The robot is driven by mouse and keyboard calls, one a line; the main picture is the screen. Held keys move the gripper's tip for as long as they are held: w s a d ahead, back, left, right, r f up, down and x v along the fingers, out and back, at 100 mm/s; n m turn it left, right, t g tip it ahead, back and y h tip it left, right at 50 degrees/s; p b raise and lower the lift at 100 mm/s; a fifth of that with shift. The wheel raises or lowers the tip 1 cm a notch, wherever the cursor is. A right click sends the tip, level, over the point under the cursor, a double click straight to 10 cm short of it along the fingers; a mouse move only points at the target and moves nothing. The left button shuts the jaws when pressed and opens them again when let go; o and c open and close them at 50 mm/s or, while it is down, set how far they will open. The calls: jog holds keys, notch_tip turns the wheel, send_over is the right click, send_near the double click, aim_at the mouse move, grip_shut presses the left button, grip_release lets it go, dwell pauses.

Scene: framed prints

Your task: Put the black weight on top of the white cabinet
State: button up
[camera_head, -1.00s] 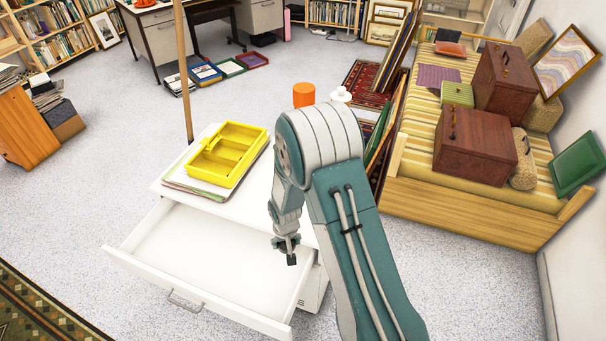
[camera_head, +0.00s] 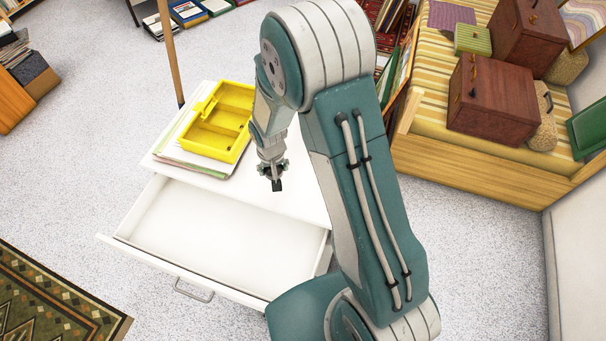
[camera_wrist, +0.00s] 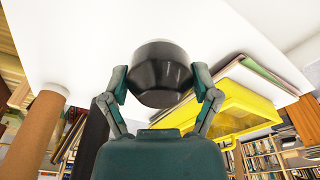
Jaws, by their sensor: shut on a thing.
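The black weight (camera_wrist: 160,72) is between the two fingers of my gripper (camera_wrist: 161,90) in the wrist view, and the gripper is shut on it. In the head view the weight (camera_head: 277,185) is a small dark shape at the tip of my gripper (camera_head: 273,172). The white cabinet (camera_head: 302,196) stands below, and the weight appears in front of its bare top, right of the yellow tray. I cannot tell how large the gap to the top is. The cabinet's drawer (camera_head: 205,235) is pulled open toward the front and looks empty.
The yellow tray (camera_head: 213,138) lies on papers (camera_head: 172,140) on the cabinet's left part. A wooden pole (camera_head: 170,50) stands behind it. A striped daybed (camera_head: 470,145) with brown boxes (camera_head: 495,97) is at right. A patterned rug (camera_head: 50,300) lies at front left.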

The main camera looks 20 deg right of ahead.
send_over(303, 184)
jog(key=a, duration=0.1)
jog(key=f, duration=0.5)
jog(key=shift+s+a+f, duration=0.1)
jog(key=shift+s+f, duration=0.15)
jog(key=shift+f, duration=0.15)
jog(key=shift+d+f, duration=0.35)
jog(key=shift+f, duration=0.25)
jog(key=shift+d+f, duration=0.15)
jog(key=shift+f, duration=1.5)
jog(key=o, duration=1.1)
jog(key=shift+f, duration=0.1)
jog(key=shift+o, duration=0.2)
